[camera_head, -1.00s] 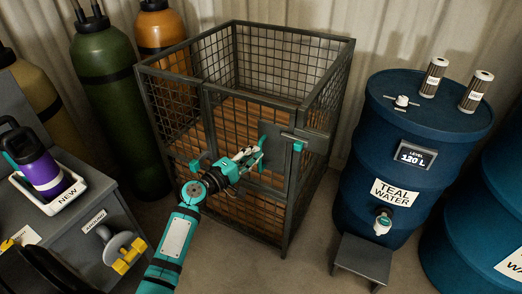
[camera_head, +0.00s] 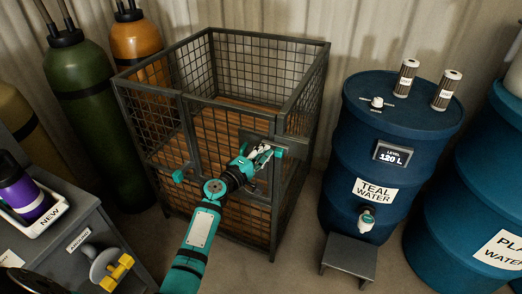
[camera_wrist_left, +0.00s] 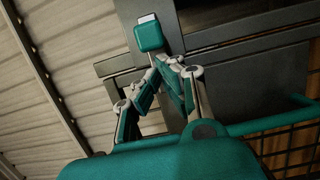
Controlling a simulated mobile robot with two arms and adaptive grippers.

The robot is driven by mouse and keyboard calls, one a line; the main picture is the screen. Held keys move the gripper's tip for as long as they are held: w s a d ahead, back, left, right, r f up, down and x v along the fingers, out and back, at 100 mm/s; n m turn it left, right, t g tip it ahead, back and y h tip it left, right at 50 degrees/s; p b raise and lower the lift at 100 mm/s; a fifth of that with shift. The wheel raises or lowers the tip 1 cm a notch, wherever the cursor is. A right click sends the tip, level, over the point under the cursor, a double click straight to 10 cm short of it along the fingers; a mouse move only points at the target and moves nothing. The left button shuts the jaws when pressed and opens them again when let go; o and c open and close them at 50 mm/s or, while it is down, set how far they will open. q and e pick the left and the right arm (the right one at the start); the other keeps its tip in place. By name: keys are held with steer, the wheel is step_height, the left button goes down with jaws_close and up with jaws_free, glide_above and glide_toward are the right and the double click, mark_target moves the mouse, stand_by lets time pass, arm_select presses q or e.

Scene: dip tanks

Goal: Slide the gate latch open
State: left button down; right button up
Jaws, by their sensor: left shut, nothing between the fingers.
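The gate latch is a dark bar with a teal knob (camera_wrist_left: 150,35) that has a pale end. In the head view the knob (camera_head: 279,152) is at the right of the gate's dark plate (camera_head: 257,180), by the cage's front right post. My left gripper (camera_head: 262,151) is shut and empty in front of the plate, just left of the knob. In the left wrist view its fingertips (camera_wrist_left: 170,62) are close below the knob; whether they touch it I cannot tell. The gripper hides part of the latch. My right gripper is not in view.
The wire mesh cage (camera_head: 119,80) stands open at the top. A teal handle (camera_head: 178,176) juts from its front left. Gas cylinders (camera_head: 92,95) stand behind left, a workbench (camera_head: 75,220) at left. A blue teal-water drum (camera_head: 345,150) and grey step (camera_head: 350,254) are at right.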

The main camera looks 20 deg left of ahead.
mark_target(277, 154)
arm_select(q)
steer(key=d, duration=0.4)
steer(key=shift+d, duration=0.35)
steer(key=shift+a, duration=0.15)
